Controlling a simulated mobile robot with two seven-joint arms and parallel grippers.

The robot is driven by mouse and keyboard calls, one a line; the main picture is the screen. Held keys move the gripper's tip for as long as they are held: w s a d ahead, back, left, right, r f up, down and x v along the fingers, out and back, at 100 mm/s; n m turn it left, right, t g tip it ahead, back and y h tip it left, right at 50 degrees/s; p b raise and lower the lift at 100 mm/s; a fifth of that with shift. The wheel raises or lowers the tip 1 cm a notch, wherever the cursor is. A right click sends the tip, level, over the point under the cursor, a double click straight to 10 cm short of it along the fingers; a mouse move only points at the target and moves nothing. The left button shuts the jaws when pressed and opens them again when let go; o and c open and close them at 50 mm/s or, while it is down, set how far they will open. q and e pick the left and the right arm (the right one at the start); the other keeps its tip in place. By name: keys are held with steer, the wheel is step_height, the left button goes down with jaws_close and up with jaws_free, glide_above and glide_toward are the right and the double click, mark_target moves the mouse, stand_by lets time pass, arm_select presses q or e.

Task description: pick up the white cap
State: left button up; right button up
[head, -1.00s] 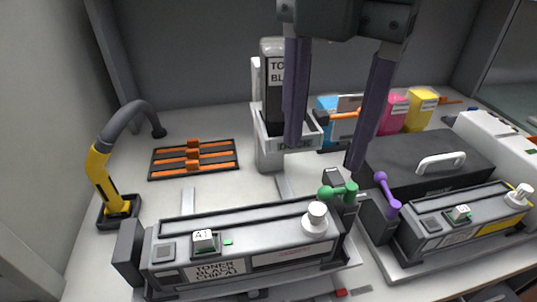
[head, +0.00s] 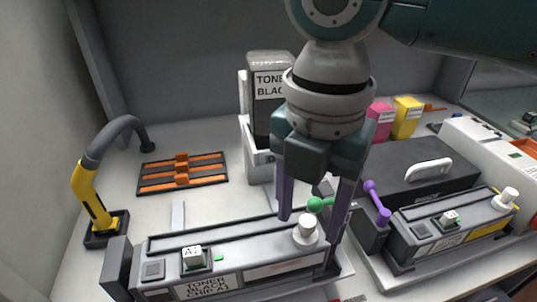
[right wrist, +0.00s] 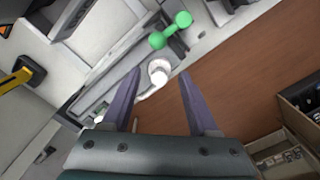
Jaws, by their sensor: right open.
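A white cap (head: 306,230) stands upright on the right end of the front toner cartridge (head: 240,256), labelled TONER BLACK. A second white cap (head: 508,197) sits on the cartridge (head: 445,226) at the right. My right gripper (head: 307,245) points down with its two purple fingers spread, one on each side of the nearer cap in the head view. In the right wrist view the cap (right wrist: 159,72) shows between the fingertips (right wrist: 160,74). The fingers are apart and hold nothing. My left gripper is not in view.
A green double-knobbed handle (head: 318,204) is close behind the cap. A purple handle (head: 377,202) stands to its right. A black case (head: 410,168) with a white grip, an upright toner box (head: 270,95) and an orange-barred rack (head: 182,173) are farther back.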

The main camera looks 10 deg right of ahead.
jaws_close()
stand_by(0.3)
stand_by(0.4)
